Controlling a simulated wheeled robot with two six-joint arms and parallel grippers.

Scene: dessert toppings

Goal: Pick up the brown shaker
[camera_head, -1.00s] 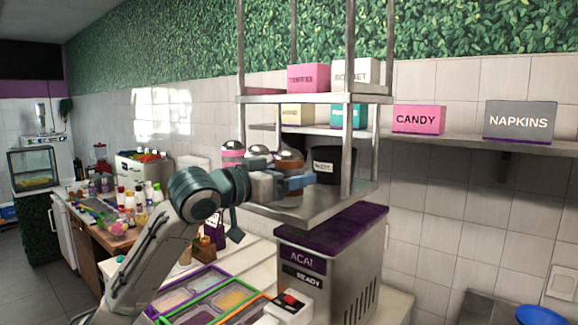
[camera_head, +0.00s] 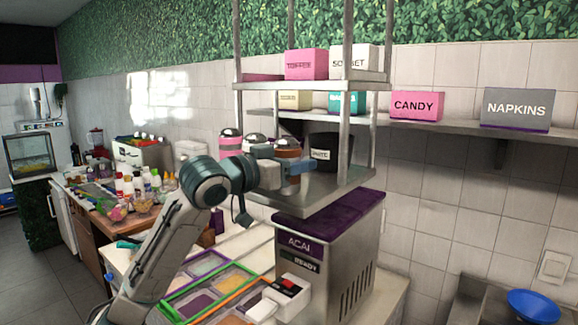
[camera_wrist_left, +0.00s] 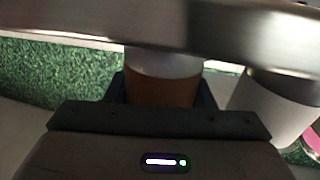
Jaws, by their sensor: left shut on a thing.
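The brown shaker (camera_head: 288,148) with a metal dome lid stands at the lowest shelf of the metal rack. It also shows in the left wrist view (camera_wrist_left: 162,91), between the fingers. My left gripper (camera_head: 294,167) is at that shelf and shut on the brown shaker; the gripper partly hides its lower body. I cannot tell whether the shaker's base touches the shelf. A white shaker (camera_head: 255,143) and a pink shaker (camera_head: 231,142) stand to its left. My right gripper is not in view.
A black tub (camera_head: 331,152) stands just right of the brown shaker. A rack post (camera_head: 344,150) and the shelf above (camera_head: 305,114) are close. The acai machine (camera_head: 320,250) is below, with topping trays (camera_head: 200,303) to its left.

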